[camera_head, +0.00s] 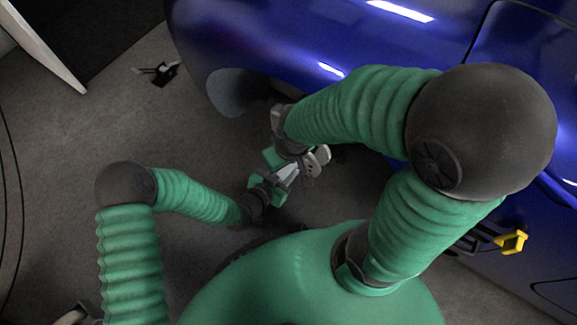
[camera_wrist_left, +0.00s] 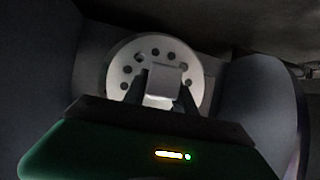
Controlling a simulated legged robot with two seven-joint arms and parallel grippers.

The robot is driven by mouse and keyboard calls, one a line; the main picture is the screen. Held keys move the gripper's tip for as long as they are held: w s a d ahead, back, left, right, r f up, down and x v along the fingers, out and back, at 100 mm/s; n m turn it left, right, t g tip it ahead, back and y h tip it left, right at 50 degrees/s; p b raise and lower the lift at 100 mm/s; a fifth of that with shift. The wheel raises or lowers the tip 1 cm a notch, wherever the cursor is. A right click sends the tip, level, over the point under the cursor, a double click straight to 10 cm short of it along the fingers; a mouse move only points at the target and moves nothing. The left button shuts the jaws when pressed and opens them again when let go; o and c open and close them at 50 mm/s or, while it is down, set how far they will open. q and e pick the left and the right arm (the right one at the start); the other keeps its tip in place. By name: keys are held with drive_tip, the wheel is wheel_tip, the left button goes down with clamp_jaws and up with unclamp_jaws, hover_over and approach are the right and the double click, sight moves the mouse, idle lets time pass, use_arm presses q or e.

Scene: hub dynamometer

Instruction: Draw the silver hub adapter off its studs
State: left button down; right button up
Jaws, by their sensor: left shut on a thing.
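The silver hub adapter (camera_head: 321,159) is a pale round plate near the middle of the head view. In the left wrist view the adapter (camera_wrist_left: 117,62) faces me, with a ring of dark holes and a pale block standing out from its centre. My left gripper (camera_head: 289,173) comes in from the lower left and is shut on that block, one dark finger on each side, as the left wrist view shows (camera_wrist_left: 163,88). My right gripper (camera_head: 288,148) is close above it in the head view; its fingers are too dark and crowded to read. The studs cannot be made out.
A blue car (camera_head: 270,40) fills the upper right, with a dark wheel arch behind the adapter. A yellow part (camera_head: 513,242) shows at the right. A small dark object (camera_head: 161,73) lies on the grey floor at the upper left. The floor at the left is mostly clear.

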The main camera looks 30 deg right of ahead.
use_arm(q)
drive_tip(key=shift+s+a+r+p, duration=0.1)
drive_tip(key=shift+s+a+p, duration=0.15)
drive_tip(key=shift+a, duration=0.4)
drive_tip(key=shift+s+a+r+p, duration=0.1)
drive_tip(key=shift+s+a+p, duration=0.15)
drive_tip(key=shift+a, duration=0.35)
